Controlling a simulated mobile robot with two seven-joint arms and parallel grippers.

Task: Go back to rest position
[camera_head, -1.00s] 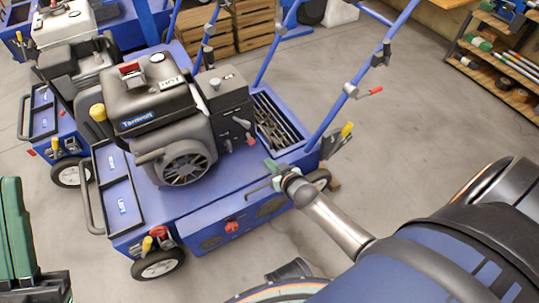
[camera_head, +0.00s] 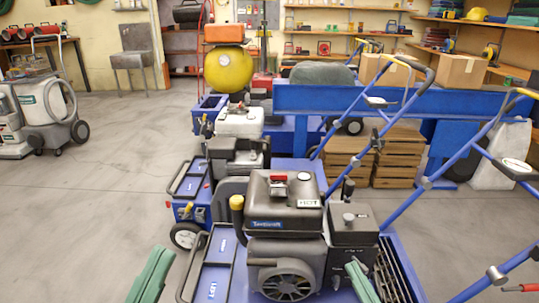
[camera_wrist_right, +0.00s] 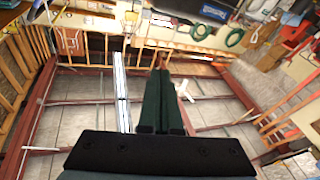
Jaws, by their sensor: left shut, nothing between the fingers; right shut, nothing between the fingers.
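The front aerator (camera_head: 283,215), blue with a black engine, stands at the lower middle of the head view. My left gripper's green fingers (camera_head: 154,270) are shut and empty, rising from the bottom edge left of this aerator. My right gripper's green fingers (camera_head: 360,280) are shut and show in front of the engine's right side. They appear apart from the machine, but depth is hard to judge. In the right wrist view the dark green fingers (camera_wrist_right: 162,100) lie together with nothing between them. Both arms are mostly out of the head view.
More aerators (camera_head: 240,122) stand in a row behind. Blue handlebars (camera_head: 425,185) rise at the right. Wooden crates (camera_head: 398,155), a blue beam (camera_head: 375,101) and shelves lie beyond. A grey-white wheeled machine (camera_head: 45,115) stands far left. Grey floor (camera_head: 100,200) is open at left.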

